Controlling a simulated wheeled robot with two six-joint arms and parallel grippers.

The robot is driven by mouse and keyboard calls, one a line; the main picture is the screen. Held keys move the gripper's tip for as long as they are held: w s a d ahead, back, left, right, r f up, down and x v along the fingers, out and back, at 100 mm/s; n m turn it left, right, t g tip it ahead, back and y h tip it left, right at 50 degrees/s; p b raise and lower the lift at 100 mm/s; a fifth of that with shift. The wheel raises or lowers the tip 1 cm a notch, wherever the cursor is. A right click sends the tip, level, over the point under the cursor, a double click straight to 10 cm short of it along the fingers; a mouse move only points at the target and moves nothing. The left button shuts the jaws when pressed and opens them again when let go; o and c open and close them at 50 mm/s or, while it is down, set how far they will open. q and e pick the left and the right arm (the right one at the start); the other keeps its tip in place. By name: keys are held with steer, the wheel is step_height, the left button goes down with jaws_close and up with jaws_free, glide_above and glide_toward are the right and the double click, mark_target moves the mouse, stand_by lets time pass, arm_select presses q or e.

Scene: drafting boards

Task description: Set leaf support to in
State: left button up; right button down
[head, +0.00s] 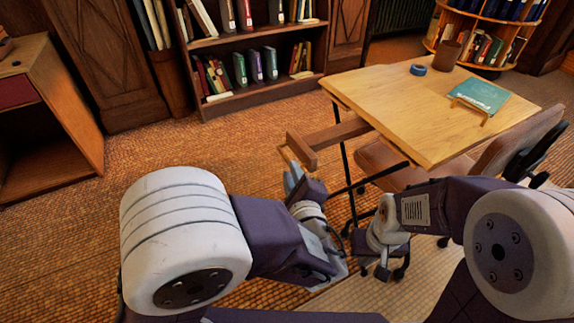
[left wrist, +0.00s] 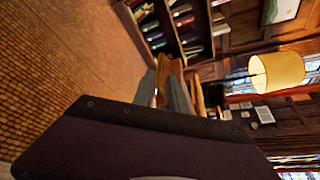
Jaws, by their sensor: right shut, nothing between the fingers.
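The leaf support (head: 335,134) is a wooden rail with a crossbar at its outer end. It sticks out from under the left side of the wooden table (head: 405,95). My left gripper (head: 292,180) is open, just on the near side of the crossbar in the picture. In the left wrist view, a wooden part (left wrist: 174,70) shows between and beyond the spread fingers of the left gripper (left wrist: 166,88); I cannot tell whether they touch it. My right gripper (head: 362,240) is shut and empty, low beside the table's dark leg, its fingertips hard to make out.
A book (head: 480,95), a blue tape roll (head: 418,70) and a brown cup (head: 446,55) are on the table. A brown office chair (head: 500,150) stands under its near side. A bookcase (head: 255,45) is behind, and a desk (head: 50,110) at left. Floor between is clear.

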mark_target(287, 159)
arm_select(q)
steer(key=b+x, duration=0.2)
steer(key=x, duration=0.4)
steer(key=shift+w+a+f, duration=0.1)
steer(key=shift+f, duration=0.05)
steer(key=shift+w, duration=0.3)
steer(key=shift+c, duration=0.4)
jaws_close()
stand_by(0.5)
